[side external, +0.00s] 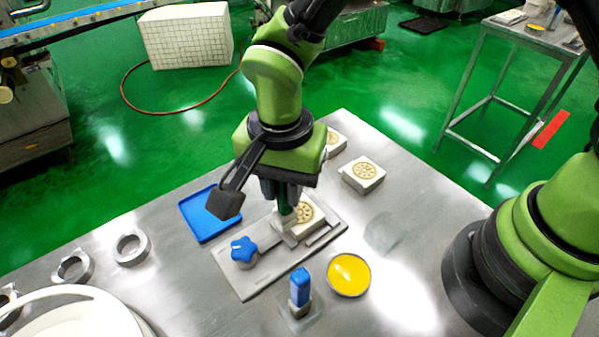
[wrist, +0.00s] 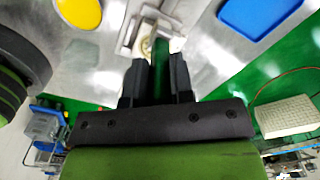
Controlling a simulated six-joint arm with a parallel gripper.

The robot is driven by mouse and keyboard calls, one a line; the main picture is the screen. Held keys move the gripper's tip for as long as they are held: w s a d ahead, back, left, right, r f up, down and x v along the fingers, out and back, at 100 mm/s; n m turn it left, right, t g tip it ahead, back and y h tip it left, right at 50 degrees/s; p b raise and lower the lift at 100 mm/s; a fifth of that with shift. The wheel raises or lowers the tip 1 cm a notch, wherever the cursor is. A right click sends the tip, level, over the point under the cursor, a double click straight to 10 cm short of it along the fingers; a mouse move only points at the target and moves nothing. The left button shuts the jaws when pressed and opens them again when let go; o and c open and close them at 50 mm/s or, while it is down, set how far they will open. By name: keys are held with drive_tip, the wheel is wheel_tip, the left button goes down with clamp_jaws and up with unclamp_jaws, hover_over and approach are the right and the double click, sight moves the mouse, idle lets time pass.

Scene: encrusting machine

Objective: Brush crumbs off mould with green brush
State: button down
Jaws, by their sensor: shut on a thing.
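My gripper (side external: 282,190) points down over the metal fixture plate (side external: 250,280) and is shut on the green brush (side external: 287,207). The brush's dark green handle also shows between the fingers in the wrist view (wrist: 161,75). A cream mould (side external: 306,217) with a round brown flower pattern sits in the fixture. The brush's lower end is at the mould's left side in the side view; I cannot tell whether it touches the mould. A blue star knob (side external: 243,250) is at the fixture's left end. Crumbs are too small to make out.
Two similar blocks (side external: 362,172) (side external: 334,141) stand behind. A blue tray (side external: 209,213) lies to the left, a yellow dish (side external: 349,275) and a blue-handled tool (side external: 300,287) in front. Metal rings (side external: 131,247) and a white round dish (side external: 75,313) are at left. A translucent piece (side external: 382,235) lies right.

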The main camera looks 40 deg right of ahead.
drive_tip(key=shift+w+d, duration=0.65)
drive_tip(key=shift+d, duration=2.45)
drive_tip(key=shift+a, duration=3.15)
wheel_tip(320, 180, up, 8)
drive_tip(key=shift+r, duration=0.1)
